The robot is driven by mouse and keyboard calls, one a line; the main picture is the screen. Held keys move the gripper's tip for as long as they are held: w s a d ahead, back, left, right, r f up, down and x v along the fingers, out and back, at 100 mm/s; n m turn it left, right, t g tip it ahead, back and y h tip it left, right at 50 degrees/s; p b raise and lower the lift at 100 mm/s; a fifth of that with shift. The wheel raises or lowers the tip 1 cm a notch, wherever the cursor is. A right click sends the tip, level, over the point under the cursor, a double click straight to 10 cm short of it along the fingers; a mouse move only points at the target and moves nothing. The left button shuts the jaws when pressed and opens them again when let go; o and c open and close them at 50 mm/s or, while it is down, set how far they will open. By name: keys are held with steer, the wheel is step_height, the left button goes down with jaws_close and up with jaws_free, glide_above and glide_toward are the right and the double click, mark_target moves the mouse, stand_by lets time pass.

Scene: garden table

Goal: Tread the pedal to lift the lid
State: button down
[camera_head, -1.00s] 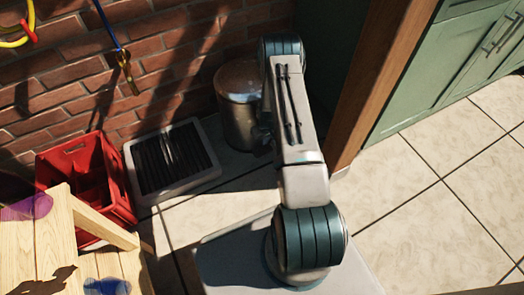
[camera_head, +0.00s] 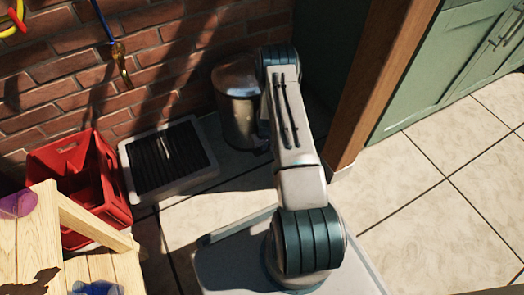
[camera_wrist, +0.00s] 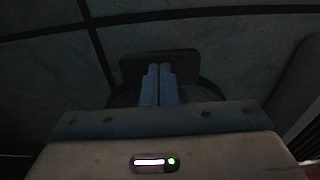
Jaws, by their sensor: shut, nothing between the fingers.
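A metal pedal bin (camera_head: 236,112) stands by the brick wall in the head view, partly behind my arm. Its rounded lid (camera_head: 235,73) looks shut. In the wrist view a dark flat plate (camera_wrist: 130,68), which looks like the pedal, lies just beyond my fingertips. My gripper (camera_wrist: 160,70) is shut and empty, with its two fingers side by side in front of the plate. I cannot tell whether the fingertips touch it. A dark round edge (camera_wrist: 208,92) shows behind the gripper.
A black-slatted tray (camera_head: 168,160) lies left of the bin. A red crate (camera_head: 112,180) and a wooden table (camera_head: 35,240) stand further left. A wooden post (camera_head: 375,95) and green cabinets (camera_head: 435,80) are on the right. Tiled floor (camera_head: 440,220) is clear at right.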

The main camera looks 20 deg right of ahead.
steer(key=shift+f, duration=1.85)
steer(key=shift+s+d+r+p, duration=0.1)
steer(key=shift+s+r+p, duration=0.2)
steer(key=shift+s+p, duration=0.4)
steer(key=shift+s+r+p, duration=0.3)
steer(key=shift+s+p, duration=0.1)
steer(key=shift+s, duration=0.5)
step_height(320, 180, up, 14)
steer(key=s+p, duration=0.1)
steer(key=p, duration=0.5)
steer(key=shift+s+f, duration=0.15)
